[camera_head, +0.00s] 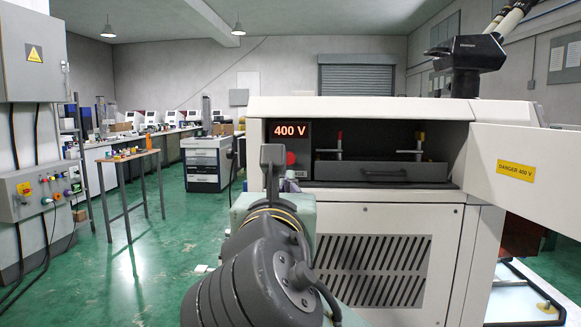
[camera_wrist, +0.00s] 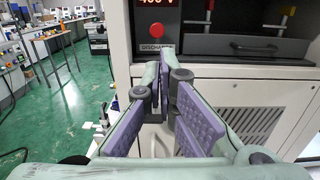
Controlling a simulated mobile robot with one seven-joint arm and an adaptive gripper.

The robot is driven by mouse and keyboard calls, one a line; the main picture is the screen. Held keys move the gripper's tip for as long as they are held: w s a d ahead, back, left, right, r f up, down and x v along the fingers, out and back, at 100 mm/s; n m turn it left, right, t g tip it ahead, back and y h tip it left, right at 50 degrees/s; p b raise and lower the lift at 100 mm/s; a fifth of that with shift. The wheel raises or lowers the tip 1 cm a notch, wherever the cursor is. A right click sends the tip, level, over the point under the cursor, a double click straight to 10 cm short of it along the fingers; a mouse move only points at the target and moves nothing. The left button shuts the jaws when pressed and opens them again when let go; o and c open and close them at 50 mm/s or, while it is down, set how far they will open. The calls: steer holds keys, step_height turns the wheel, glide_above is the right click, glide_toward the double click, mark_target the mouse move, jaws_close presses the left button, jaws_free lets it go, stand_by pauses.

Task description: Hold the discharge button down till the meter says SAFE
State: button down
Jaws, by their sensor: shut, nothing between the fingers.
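The meter (camera_head: 290,131) on the machine's dark panel reads 400 V in red in the head view. In the wrist view the meter (camera_wrist: 157,3) is cut off at the top. The round red discharge button (camera_head: 291,158) is just below it. It also shows in the wrist view (camera_wrist: 156,31), above a label partly reading "DISCHAR". My gripper (camera_wrist: 164,68) is shut and empty, with purple pads.
The open door (camera_head: 525,178) has a "DANGER 400 V" label. A vented white panel (camera_head: 372,265) is below. Green floor is open at left, beyond it a small table (camera_head: 128,156).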

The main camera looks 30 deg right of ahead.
mark_target(289, 158)
steer(key=shift+p+x, duration=1.65)
steer(key=shift+x, duration=4.5)
